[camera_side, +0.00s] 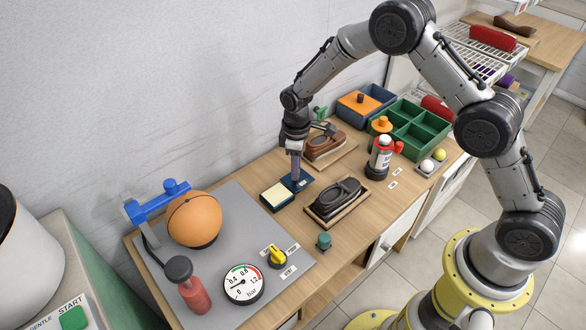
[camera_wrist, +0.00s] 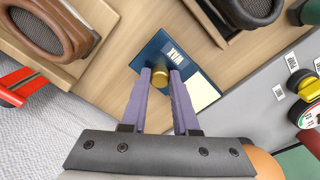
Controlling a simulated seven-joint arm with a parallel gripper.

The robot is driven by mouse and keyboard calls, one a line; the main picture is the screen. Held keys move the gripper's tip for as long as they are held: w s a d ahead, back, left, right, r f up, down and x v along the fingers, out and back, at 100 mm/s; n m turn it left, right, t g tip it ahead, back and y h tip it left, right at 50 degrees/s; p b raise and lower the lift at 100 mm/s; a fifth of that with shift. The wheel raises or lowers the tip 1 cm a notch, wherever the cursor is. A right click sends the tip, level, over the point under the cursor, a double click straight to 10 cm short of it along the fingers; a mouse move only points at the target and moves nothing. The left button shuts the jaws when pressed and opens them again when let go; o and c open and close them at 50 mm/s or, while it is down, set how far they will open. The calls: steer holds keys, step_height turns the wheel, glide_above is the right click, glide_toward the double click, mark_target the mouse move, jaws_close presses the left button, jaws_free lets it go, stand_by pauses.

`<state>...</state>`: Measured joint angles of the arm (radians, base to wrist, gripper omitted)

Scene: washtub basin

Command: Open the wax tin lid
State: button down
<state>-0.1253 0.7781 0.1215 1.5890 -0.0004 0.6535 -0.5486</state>
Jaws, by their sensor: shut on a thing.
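The wax tin (camera_side: 278,198) sits on the wooden bench, with a cream block of wax showing in it. It also shows in the wrist view (camera_wrist: 201,93). Its dark blue lid (camera_side: 303,183), labelled WAX in the wrist view (camera_wrist: 157,47), lies to the side of the exposed wax, toward the back right in the side view. A brass knob (camera_wrist: 162,78) stands on the lid. My gripper (camera_side: 296,177), with purple fingers, points down and is shut on this knob, as the wrist view (camera_wrist: 160,74) shows. The fingers hide part of the lid.
A grey mat with an orange ball (camera_side: 194,218) and pressure gauge (camera_side: 243,284) lies left. A spray can (camera_side: 381,157) and green divided tray (camera_side: 411,128) stand right.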

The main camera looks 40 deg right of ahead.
steer(key=c, duration=0.7)
jaws_free()
steer(key=shift+o, duration=0.2)
steer(key=shift+r, duration=0.1)
step_height(320, 180, up, 14)
